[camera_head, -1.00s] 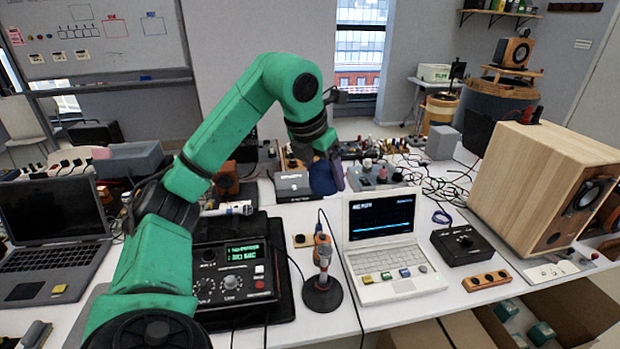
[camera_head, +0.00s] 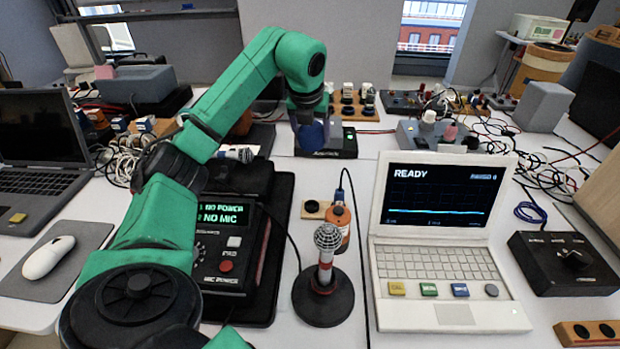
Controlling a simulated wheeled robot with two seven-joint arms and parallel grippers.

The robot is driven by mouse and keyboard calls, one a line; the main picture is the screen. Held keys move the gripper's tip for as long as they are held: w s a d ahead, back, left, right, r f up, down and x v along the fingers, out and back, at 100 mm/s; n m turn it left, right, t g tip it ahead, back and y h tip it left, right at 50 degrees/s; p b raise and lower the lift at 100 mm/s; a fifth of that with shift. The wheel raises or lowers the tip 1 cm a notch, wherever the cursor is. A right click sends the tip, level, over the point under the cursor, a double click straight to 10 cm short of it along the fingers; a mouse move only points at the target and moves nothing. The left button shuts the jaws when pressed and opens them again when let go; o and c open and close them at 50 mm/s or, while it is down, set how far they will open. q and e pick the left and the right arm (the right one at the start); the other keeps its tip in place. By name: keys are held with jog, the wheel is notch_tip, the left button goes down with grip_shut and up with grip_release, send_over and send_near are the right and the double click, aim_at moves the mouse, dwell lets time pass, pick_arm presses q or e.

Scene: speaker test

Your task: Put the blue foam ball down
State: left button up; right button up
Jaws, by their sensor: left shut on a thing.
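The blue foam ball (camera_head: 311,137) is at the end of my left arm, in the upper middle of the head view. My left gripper (camera_head: 309,118) points down and is shut on the ball; its fingers are small and mostly hidden. The ball is in front of or over a dark flat box (camera_head: 338,143) on the white table (camera_head: 350,182). I cannot tell whether the ball touches the box. My right gripper is not in view.
A black control unit (camera_head: 228,270) lies partly behind my arm. Cables and small devices crowd the back right. Bare table shows around the microphone.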

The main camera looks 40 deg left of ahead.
aim_at(313, 180)
pick_arm(q)
notch_tip(313, 180, down, 12)
jog(key=shift+w+f+b, duration=0.1)
jog(key=shift+w+b, duration=0.05)
jog(key=shift+b, duration=0.6)
jog(key=shift+f, duration=0.25)
jog(key=shift+w, duration=0.1)
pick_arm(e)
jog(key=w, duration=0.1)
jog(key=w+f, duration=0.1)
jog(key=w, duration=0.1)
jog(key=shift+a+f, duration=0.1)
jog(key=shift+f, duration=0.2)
pick_arm(q)
jog(key=o, duration=1)
jog(key=shift+f, duration=0.1)
jog(key=shift+o, duration=0.2)
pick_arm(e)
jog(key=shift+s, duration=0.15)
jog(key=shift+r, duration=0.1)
